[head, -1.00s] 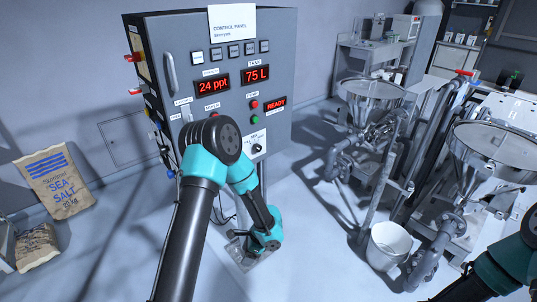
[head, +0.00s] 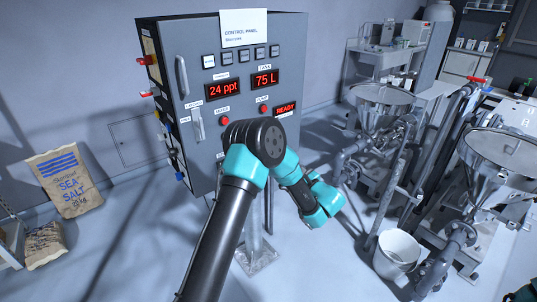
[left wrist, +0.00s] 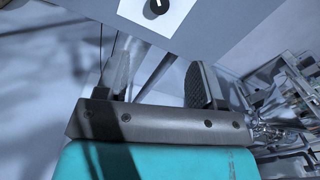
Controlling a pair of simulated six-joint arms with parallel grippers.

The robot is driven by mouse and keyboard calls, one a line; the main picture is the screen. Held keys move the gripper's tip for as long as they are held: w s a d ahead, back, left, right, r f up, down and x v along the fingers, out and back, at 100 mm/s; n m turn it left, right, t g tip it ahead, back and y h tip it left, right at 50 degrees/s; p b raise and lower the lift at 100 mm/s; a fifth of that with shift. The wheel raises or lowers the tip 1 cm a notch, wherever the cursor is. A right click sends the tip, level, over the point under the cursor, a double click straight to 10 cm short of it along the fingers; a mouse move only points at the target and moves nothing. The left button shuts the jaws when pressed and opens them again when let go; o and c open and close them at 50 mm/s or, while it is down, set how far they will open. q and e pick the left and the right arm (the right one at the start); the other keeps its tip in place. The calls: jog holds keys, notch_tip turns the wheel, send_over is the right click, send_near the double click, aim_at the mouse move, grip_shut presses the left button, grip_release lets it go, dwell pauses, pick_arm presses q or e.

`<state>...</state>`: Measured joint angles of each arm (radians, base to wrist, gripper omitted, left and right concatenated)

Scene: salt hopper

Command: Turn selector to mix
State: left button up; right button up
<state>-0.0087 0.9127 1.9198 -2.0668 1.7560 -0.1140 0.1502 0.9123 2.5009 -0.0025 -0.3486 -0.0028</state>
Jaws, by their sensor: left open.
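The selector is a black round knob (left wrist: 157,6) on a white plate (left wrist: 178,14), at the top edge of the left wrist view. It is on the grey control panel (head: 292,55). In the head view my left arm hides it. My left gripper (left wrist: 155,85) is open and empty in the left wrist view, its fingers wide apart and below the knob in the picture, not touching it. In the head view my left arm crosses the panel's lower front and its wrist is at right of the panel stand; the fingertips cannot be made out.
Steel hoppers (head: 383,98) with pipes and a white bucket (head: 397,252) stand at right. Sea salt sacks (head: 66,184) are at left. Floor at front left is clear.

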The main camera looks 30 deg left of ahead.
pick_arm(q)
jog(key=shift+a, duration=0.15)
jog(key=x, duration=1.7)
jog(key=shift+w, duration=0.15)
jog(key=shift+c, duration=0.3)
jog(key=c, duration=0.9)
jog(key=shift+o, duration=0.2)
